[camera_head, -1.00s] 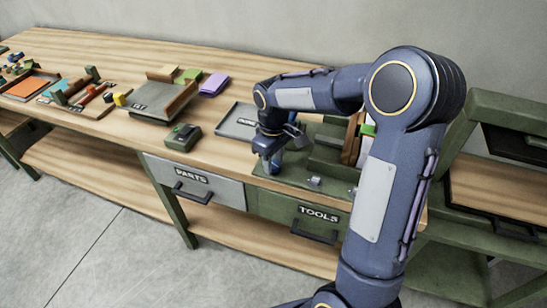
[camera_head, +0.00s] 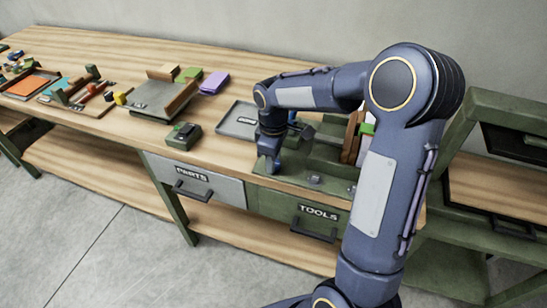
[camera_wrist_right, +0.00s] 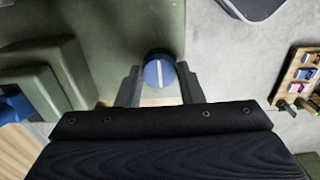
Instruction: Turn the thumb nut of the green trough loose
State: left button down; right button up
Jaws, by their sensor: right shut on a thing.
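The green trough (camera_head: 325,158) stands at the front right of the workbench, partly hidden by my right arm. My right gripper (camera_head: 268,164) points down at the trough's left front part. In the right wrist view, a round blue thumb nut (camera_wrist_right: 159,73) with a white line across its face sits between the two dark fingers, which are shut on it. The trough's green surface (camera_wrist_right: 125,25) lies behind the nut. In the head view the nut is hard to make out at the fingertips. My left gripper is not in view.
A grey tray (camera_head: 238,121) lies left of my right gripper. A small dark green box (camera_head: 184,136) stands farther left. Below the bench top are the PARTS drawer (camera_head: 215,188) and the TOOLS drawer (camera_head: 270,205). A green frame (camera_head: 505,105) stands at the right.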

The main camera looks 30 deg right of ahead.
jog(key=o, duration=1)
notch_tip(320, 180, up, 8)
jog(key=shift+f, duration=0.1)
jog(key=shift+s+r, duration=0.25)
jog(key=shift+s, duration=0.15)
jog(key=s+a+m+t+y, duration=0.2)
jog(key=s+m, duration=0.3)
jog(key=s, duration=0.5)
jog(key=s+a+m+t+y, duration=0.1)
jog(key=s+a+m+t, duration=0.2)
jog(key=s, duration=0.8)
jog(key=shift+s+a+f+m+t+y, duration=0.15)
jog(key=shift+s+a+m+t+y, duration=0.2)
jog(key=shift+a+m, duration=0.75)
